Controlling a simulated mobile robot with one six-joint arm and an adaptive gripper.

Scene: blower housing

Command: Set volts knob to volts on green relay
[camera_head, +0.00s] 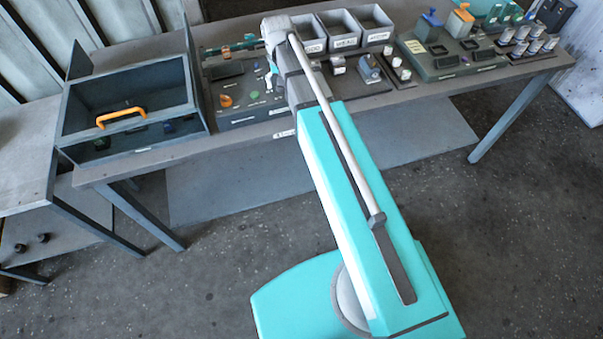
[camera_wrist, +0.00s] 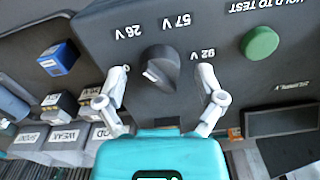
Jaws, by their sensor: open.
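The volts knob (camera_wrist: 160,68) is a dark round knob on a dark grey panel in the wrist view. Upside-down labels 26 V, 57 V and 92 V stand around it. A pale mark shows on its lower-left part; I cannot tell which label it selects. My gripper (camera_wrist: 163,73) is open, its two pale fingers on either side of the knob, with gaps visible. In the head view my arm hides the knob. A green block (camera_head: 492,16) stands at the back right there; I cannot tell if it is the green relay, and no voltage is readable.
A green HOLD TO TEST button (camera_wrist: 259,43) sits beside the knob. A blue block (camera_wrist: 57,57) and labelled bins (camera_wrist: 65,134) lie to the left in the wrist view. An open case with an orange handle (camera_head: 121,116) stands at the table's left.

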